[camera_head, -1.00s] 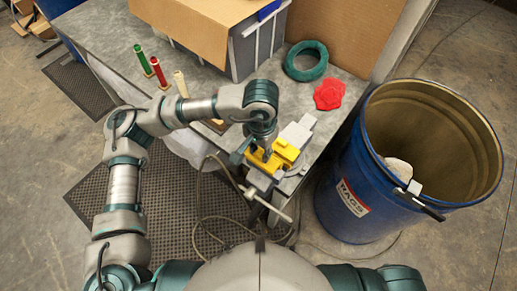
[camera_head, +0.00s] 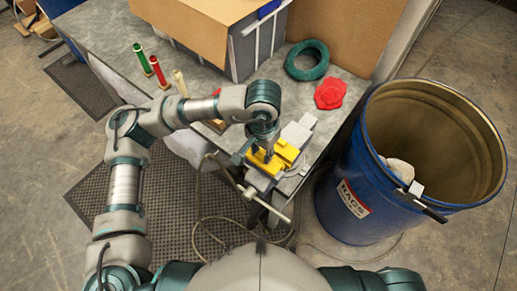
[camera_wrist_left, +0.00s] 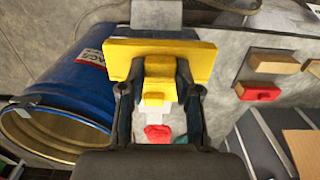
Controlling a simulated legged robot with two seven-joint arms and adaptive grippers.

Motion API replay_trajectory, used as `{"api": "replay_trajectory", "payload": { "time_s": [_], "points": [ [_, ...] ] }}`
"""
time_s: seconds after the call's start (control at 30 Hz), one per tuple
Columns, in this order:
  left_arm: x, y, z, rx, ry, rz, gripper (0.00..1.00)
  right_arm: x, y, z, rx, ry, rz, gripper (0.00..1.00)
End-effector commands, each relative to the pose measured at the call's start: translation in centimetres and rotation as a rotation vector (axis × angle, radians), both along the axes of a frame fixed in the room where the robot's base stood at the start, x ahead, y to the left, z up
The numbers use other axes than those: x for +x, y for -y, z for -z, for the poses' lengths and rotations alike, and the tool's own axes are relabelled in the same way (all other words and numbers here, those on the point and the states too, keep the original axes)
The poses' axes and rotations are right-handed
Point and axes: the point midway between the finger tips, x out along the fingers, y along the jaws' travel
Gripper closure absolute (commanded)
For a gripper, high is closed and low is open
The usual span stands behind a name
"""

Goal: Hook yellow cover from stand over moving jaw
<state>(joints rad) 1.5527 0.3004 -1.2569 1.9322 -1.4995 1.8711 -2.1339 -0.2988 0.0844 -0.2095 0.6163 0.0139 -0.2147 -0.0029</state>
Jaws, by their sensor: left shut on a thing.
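My left gripper (camera_head: 268,153) is at the bench vise and points down. It is shut on the yellow cover (camera_head: 257,162). In the left wrist view, the cover (camera_wrist_left: 190,58) is a wide yellow plate with a raised middle between the two dark fingers (camera_wrist_left: 158,100). The cover is at the near, moving jaw of the vise (camera_head: 297,133); whether it rests on the jaw cannot be told. A second yellow piece (camera_head: 287,150) sits just behind it, on the far jaw. My right gripper is not in view.
A blue rag drum (camera_head: 345,205) stands close to the right of the bench (camera_head: 110,40). Upright coloured handles (camera_head: 157,70) stand at the left.

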Motion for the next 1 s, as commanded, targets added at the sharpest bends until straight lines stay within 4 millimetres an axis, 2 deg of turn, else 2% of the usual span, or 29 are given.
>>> {"api": "replay_trajectory", "payload": {
  "time_s": [0.03,0.07,0.13,0.17,0.47,0.57,1.0],
  "points": [
    [0.0,0.0,0.2,0.000,0.000,0.000,1.00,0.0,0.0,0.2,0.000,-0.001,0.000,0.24],
    [0.0,0.0,0.1,0.000,0.000,0.000,0.60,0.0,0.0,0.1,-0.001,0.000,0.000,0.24],
    [0.0,-0.2,0.1,-0.001,0.000,0.000,0.43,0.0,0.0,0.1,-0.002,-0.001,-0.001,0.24],
    [0.0,-0.2,0.1,-0.002,0.001,0.000,0.38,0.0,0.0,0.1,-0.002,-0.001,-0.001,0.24],
    [0.0,-0.7,0.0,-0.005,0.000,0.000,0.38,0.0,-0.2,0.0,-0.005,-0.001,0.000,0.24],
    [0.1,-0.5,-0.7,-0.006,0.001,0.000,0.38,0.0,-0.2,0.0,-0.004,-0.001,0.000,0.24],
    [0.1,0.4,-9.6,0.003,0.003,0.000,0.38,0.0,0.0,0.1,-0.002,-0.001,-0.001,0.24]
  ]
}}
